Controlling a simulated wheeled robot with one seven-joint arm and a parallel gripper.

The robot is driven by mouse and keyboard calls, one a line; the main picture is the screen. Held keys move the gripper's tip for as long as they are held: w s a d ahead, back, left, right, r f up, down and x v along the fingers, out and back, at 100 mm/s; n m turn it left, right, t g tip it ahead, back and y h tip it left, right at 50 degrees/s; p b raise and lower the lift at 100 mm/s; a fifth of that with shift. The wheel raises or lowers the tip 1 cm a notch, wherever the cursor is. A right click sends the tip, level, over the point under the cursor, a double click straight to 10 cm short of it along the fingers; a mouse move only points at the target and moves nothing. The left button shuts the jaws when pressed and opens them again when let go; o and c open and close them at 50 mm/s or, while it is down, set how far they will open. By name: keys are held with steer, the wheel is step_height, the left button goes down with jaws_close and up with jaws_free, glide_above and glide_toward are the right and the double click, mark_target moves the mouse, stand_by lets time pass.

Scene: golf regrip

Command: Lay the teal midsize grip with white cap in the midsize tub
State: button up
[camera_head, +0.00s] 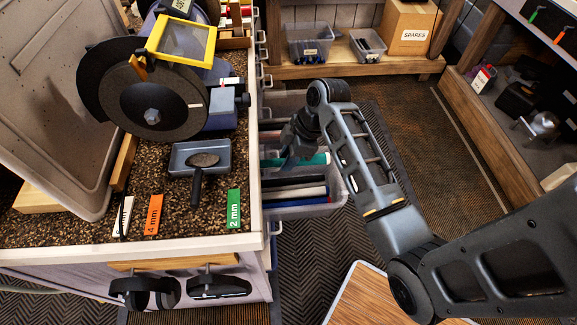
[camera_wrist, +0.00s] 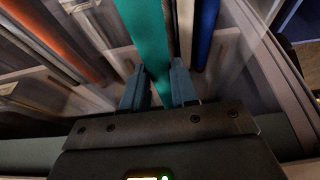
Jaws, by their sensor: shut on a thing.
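The teal grip (camera_head: 320,159) lies across the view in the open drawer area; in the wrist view (camera_wrist: 148,35) it runs from the top edge down to between my fingers. My gripper (camera_wrist: 160,88) is shut on it; in the head view my gripper (camera_head: 291,160) is over the drawer. No white cap shows clearly. A clear tub (camera_head: 339,200) in the drawer holds dark, blue and white grips below the teal one. I cannot read which tub is midsize. In the wrist view, a blue grip (camera_wrist: 206,30) and a white one (camera_wrist: 185,30) lie right of the teal grip.
In the wrist view, an orange-red grip (camera_wrist: 50,35) lies to the left, with clear tub walls between. The bench (camera_head: 225,228) with a grinding wheel (camera_head: 150,105) stands left of the drawer. Storage bins (camera_head: 310,50) stand on a low shelf behind. Floor (camera_head: 440,150) is clear at right.

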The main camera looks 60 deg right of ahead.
mark_target(281, 160)
steer(key=shift+r, duration=0.55)
step_height(281, 160, up, 3)
steer(key=p, duration=0.3)
steer(key=shift+r, duration=0.95)
jaws_close()
steer(key=shift+d, duration=0.1)
